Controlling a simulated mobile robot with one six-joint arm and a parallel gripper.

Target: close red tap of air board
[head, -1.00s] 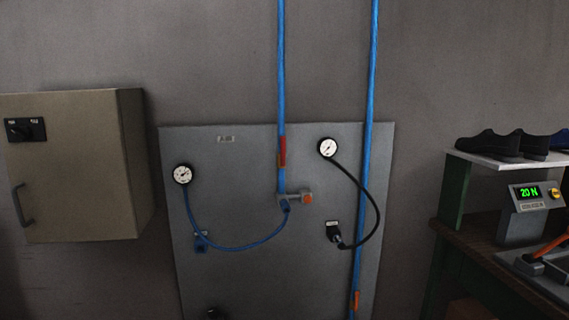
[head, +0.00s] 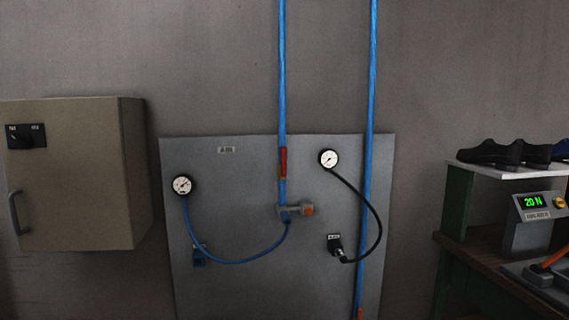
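The grey air board (head: 235,290) stands against the wall in the middle of the head view, with a small "AIR" label near its top. The red tap (head: 283,162) sits on the left blue pipe (head: 282,70), near the top of the board. Its red handle lies upright, in line with the pipe. Below it is a grey fitting with an orange knob (head: 307,210). My gripper is not in view.
Two white gauges (head: 182,186) (head: 329,158) have hoses hanging across the board. A second blue pipe (head: 373,80) runs down its right side. A beige cabinet (head: 70,180) juts out at left. A workbench (head: 470,250) with shoes stands at right.

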